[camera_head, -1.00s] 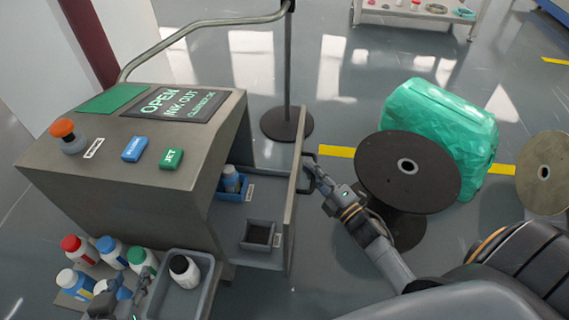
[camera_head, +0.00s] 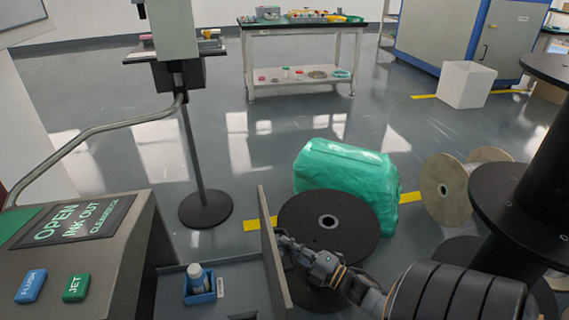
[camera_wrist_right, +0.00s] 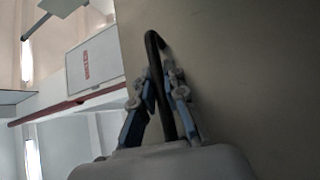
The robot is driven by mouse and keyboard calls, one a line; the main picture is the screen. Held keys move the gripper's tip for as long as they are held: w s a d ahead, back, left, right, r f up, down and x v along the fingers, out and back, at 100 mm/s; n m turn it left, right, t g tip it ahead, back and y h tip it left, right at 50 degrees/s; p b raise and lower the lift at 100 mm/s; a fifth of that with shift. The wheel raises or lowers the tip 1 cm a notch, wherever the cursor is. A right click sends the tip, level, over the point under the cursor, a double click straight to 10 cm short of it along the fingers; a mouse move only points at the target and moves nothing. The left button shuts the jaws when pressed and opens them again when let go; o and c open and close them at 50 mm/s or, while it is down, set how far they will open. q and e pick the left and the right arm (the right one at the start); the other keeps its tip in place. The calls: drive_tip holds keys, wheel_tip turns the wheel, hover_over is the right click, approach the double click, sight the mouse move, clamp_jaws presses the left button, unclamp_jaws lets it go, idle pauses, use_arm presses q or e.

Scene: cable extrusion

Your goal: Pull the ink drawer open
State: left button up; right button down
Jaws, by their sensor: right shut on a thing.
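The ink drawer stands pulled out from the grey printer cabinet (camera_head: 130,255), and its upright grey front panel (camera_head: 273,265) is well clear of the cabinet side. Inside it, a blue tray (camera_head: 201,296) holds a white and blue bottle (camera_head: 197,277). My right gripper (camera_head: 284,243) is at the outer face of the panel. In the right wrist view, its two blue-grey fingers (camera_wrist_right: 163,88) are shut around the black handle (camera_wrist_right: 154,50) on the panel, which also shows there (camera_wrist_right: 245,80). My left gripper is not in view.
A black cable spool (camera_head: 328,221) and a green wrapped roll (camera_head: 347,178) stand just beyond my right arm. A post on a round base (camera_head: 206,210) stands behind the drawer. More spools (camera_head: 444,190) are at the right. Open floor lies towards the back workbench (camera_head: 300,27).

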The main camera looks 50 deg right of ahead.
drive_tip(key=c, duration=1.4)
unclamp_jaws()
drive_tip(key=shift+o, duration=0.2)
drive_tip(key=v, duration=1.2)
